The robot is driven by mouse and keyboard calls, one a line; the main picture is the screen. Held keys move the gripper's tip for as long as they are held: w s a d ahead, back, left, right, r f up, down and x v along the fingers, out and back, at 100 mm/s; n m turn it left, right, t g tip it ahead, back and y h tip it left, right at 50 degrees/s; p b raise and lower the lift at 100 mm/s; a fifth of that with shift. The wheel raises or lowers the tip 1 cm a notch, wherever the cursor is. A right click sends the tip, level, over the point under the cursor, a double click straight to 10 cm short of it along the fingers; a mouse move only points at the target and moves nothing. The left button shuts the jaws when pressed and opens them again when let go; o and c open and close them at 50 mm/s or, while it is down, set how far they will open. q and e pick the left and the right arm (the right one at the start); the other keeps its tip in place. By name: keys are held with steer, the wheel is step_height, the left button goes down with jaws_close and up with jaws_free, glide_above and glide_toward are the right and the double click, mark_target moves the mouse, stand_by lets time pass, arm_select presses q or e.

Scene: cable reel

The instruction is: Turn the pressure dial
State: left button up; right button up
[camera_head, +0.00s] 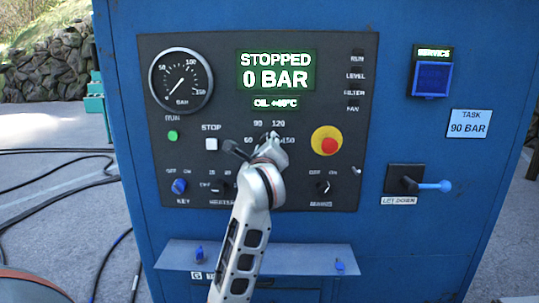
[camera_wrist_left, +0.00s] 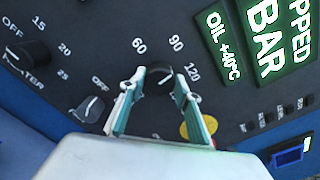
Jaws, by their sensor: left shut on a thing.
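The pressure dial (camera_wrist_left: 158,86) is a black knob on the dark panel, with marks 60, 90 and 120 around it in the left wrist view. The 150 mark shows in the head view. My left gripper (camera_head: 254,146) is at the dial, its two teal-lined fingers (camera_wrist_left: 160,78) on either side of the knob and shut on it. The dial's pointer is mostly hidden, so its setting cannot be told. The green display (camera_head: 275,71) reads STOPPED, 0 BAR. The round gauge (camera_head: 181,80) has its needle near the low end. A label (camera_head: 468,123) reads TASK 90 BAR.
A red button on yellow (camera_head: 327,141) is right of the dial. A white STOP button (camera_head: 211,144) and green RUN button (camera_head: 173,135) are left of it. A blue-handled lever (camera_head: 430,186) sticks out at right. A shelf (camera_head: 220,257) juts out below the panel.

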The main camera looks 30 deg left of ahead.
arm_select(q)
steer(key=n+b, duration=0.1)
steer(key=n, duration=0.1)
steer(key=n+b, duration=0.2)
steer(key=shift+f+n, duration=0.2)
steer(key=shift+n, duration=0.1)
arm_select(e)
steer(key=shift+w+d+f, duration=0.25)
steer(key=shift+f, duration=0.3)
steer(key=shift+w+d+f, duration=0.2)
steer(key=shift+d+f, duration=0.05)
steer(key=shift+f, duration=0.25)
arm_select(q)
steer(key=shift+r+b, duration=0.1)
steer(key=shift+b, duration=0.2)
steer(key=o, duration=1.1)
arm_select(e)
steer(key=shift+f, duration=0.1)
arm_select(q)
steer(key=shift+s, duration=0.1)
